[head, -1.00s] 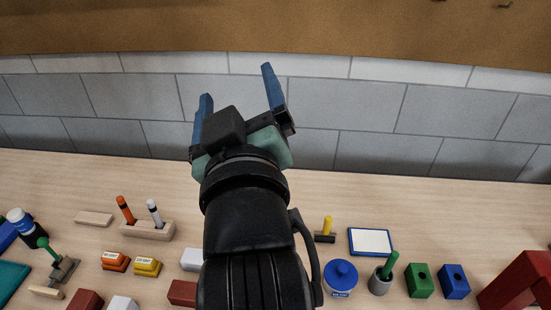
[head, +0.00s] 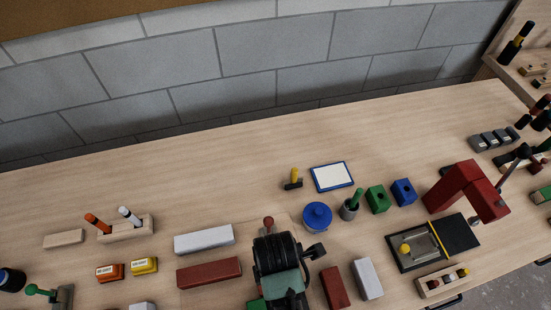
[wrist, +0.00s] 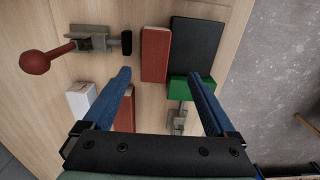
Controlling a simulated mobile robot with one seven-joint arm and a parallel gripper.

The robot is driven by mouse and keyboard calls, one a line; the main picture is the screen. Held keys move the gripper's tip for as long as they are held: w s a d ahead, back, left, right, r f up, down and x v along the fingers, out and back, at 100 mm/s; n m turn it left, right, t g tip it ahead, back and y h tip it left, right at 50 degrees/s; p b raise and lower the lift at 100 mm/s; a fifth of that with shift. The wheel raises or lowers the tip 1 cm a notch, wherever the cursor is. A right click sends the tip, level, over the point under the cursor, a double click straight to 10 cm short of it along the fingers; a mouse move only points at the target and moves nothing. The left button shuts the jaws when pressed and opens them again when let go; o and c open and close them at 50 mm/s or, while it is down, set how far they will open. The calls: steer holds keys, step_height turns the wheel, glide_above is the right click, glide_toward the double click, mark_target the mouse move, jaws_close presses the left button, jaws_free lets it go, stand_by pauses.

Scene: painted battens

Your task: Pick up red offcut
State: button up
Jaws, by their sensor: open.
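In the wrist view a short red block (wrist: 155,55) lies on the bench ahead of and between my fingers. A second red piece (wrist: 125,110) is partly covered by the left finger. In the head view a long red batten (head: 209,272) lies left of my arm and a shorter red block (head: 334,287) lies right of it. I cannot tell for sure which one is the red offcut. My gripper (wrist: 163,88) is open and empty, pointing down over the bench. In the head view my arm hides its fingertips.
A toggle clamp with a red ball handle (wrist: 35,62) stands close to the red block. White battens (head: 204,239) (head: 367,278) flank my arm. The bench's back strip is clear.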

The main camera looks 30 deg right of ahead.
steer(key=shift+w+d+f+p, duration=0.1)
steer(key=shift+w+f+p, duration=0.1)
steer(key=shift+f, duration=0.85)
steer(key=shift+w+d+f+p, duration=0.1)
steer(key=shift+f+p, duration=0.1)
steer(key=shift+f, duration=0.9)
steer(key=shift+w+f+p, duration=0.1)
steer(key=shift+f+p, duration=0.1)
steer(key=shift+f, duration=0.85)
jaws_close()
steer(key=shift+r, duration=0.15)
